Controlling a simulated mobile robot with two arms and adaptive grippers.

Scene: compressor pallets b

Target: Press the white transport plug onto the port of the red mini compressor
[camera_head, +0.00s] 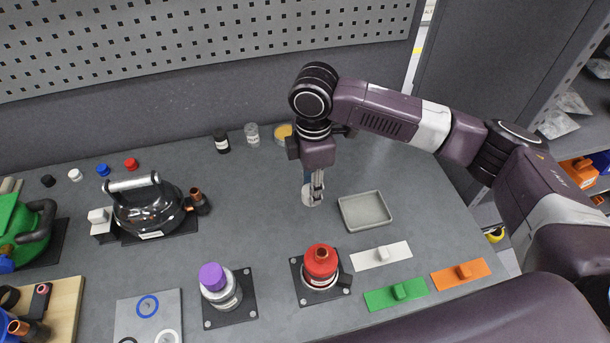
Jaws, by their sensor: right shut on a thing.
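The red mini compressor (320,268) stands upright on a dark square plate at the front middle, with a copper-coloured port (321,253) on top. My right gripper (316,194) points down behind it, left of the grey tray. It is shut on a small pale round thing (308,197), partly hidden by the fingers; I cannot tell for sure whether this is the white transport plug. A small white cap (75,175) stands at the back left in a row with black, blue and red caps. My left gripper is not in view.
A purple-capped mini compressor (220,288) stands left of the red one. An empty grey tray (365,211) and white, green and orange plates (380,255) lie to the right. A black compressor (147,210) stands left. Several small jars stand at the back.

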